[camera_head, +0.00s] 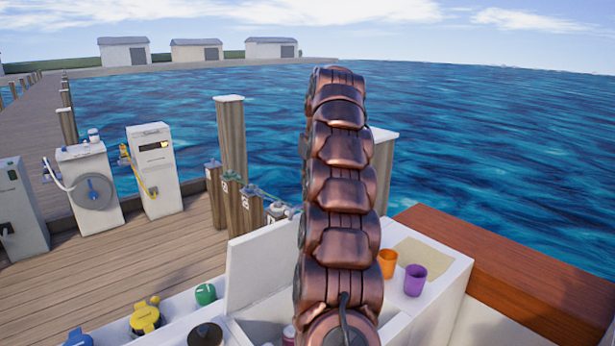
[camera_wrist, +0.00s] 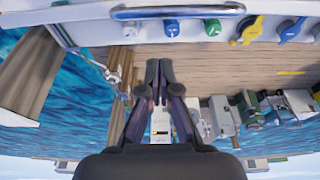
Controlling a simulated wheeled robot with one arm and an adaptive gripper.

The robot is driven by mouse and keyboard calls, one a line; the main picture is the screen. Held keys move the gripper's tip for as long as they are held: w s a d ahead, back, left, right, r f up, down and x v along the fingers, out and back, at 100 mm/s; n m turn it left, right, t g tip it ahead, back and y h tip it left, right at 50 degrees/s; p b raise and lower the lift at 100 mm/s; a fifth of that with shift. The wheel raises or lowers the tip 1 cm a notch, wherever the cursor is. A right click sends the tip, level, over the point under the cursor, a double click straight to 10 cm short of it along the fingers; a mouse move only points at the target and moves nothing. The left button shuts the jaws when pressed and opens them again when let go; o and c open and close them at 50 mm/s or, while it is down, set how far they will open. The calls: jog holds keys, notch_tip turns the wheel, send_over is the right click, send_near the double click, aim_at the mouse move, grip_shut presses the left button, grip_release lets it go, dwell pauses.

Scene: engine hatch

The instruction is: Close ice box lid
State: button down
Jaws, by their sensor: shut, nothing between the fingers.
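The white ice box lid (camera_head: 262,262) stands raised in the head view, left of my arm. The ice box opening (camera_head: 262,318) shows in front of it, partly hidden behind my arm, with a pale bottle (camera_head: 289,336) inside. My gripper (camera_wrist: 158,64) is shut and empty in the wrist view, its fingertips together over the dock planks and water. It appears apart from the white structure at the top of that view. In the head view my gripper is hidden behind my arm. I cannot tell its distance to the lid.
An orange cup (camera_head: 387,263) and a purple cup (camera_head: 415,280) stand on the white counter right of my arm. Green (camera_head: 205,294) and yellow (camera_head: 145,318) caps lie to the left. A metal bar (camera_wrist: 178,11) crosses the top of the wrist view. Wooden posts (camera_head: 231,140) stand behind.

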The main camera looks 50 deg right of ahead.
jog(key=shift+s+a+f+p, duration=0.15)
jog(key=shift+s+f, duration=0.2)
jog(key=shift+s, duration=0.25)
jog(key=shift+s+f+p, duration=0.15)
jog(key=shift+s+f, duration=0.15)
jog(key=shift+s, duration=0.3)
jog(key=shift+s+f, duration=0.2)
jog(key=shift+f, duration=0.05)
